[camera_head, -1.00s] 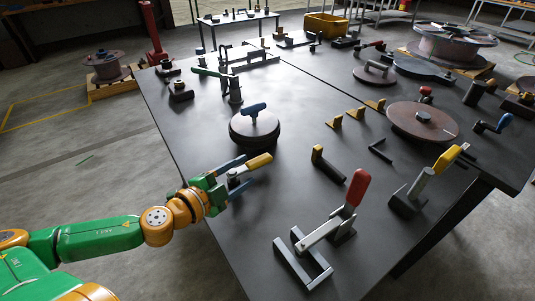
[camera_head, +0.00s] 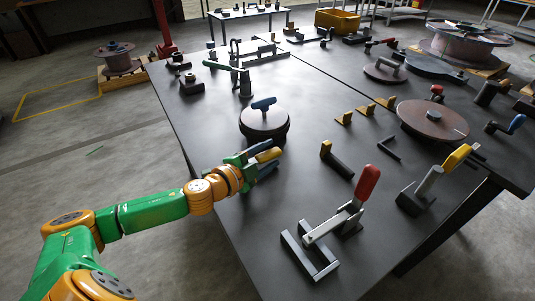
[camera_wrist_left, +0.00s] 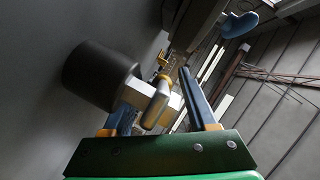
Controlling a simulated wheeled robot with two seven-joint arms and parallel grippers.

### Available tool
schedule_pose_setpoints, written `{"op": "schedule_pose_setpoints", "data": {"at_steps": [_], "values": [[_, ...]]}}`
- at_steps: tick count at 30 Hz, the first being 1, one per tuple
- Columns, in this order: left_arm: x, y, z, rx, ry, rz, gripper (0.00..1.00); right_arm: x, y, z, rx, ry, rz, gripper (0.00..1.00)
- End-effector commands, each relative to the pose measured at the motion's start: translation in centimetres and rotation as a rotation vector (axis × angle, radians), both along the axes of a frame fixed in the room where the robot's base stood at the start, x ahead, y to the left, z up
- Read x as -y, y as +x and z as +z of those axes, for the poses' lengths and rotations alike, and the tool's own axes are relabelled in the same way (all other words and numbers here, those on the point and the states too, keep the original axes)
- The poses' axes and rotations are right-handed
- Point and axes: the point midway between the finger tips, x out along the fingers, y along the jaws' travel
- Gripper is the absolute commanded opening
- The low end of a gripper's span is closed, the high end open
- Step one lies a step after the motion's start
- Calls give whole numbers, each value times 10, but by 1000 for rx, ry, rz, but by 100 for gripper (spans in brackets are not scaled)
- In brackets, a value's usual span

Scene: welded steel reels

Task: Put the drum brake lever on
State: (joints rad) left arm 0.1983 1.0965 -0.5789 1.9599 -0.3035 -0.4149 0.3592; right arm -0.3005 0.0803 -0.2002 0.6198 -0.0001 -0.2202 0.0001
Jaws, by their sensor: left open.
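Contact is not clear. A dark round drum (camera_head: 264,123) with a blue handle (camera_head: 264,104) stands just beyond. My right gripper is out of view.
A red-handled lever (camera_head: 367,186) with a grey frame stands at the front, and another yellow-handled lever (camera_head: 457,157) to the right. A brown disc (camera_head: 432,121) and small yellow brackets (camera_head: 344,119) lie farther back. The tabletop (camera_head: 215,125) left of the drum is clear.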

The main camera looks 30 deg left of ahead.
Motion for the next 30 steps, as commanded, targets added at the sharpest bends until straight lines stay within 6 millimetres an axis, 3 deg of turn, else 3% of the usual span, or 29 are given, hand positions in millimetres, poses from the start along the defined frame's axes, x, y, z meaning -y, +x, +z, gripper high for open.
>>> {"op": "schedule_pose_setpoints", "data": {"at_steps": [4,11,30], "values": [[0,0,0,0,0,0,58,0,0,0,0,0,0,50],[0,0,0,0,0,0,0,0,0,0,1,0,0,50],[0,0,0,0,0,0,0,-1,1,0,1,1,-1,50]]}}
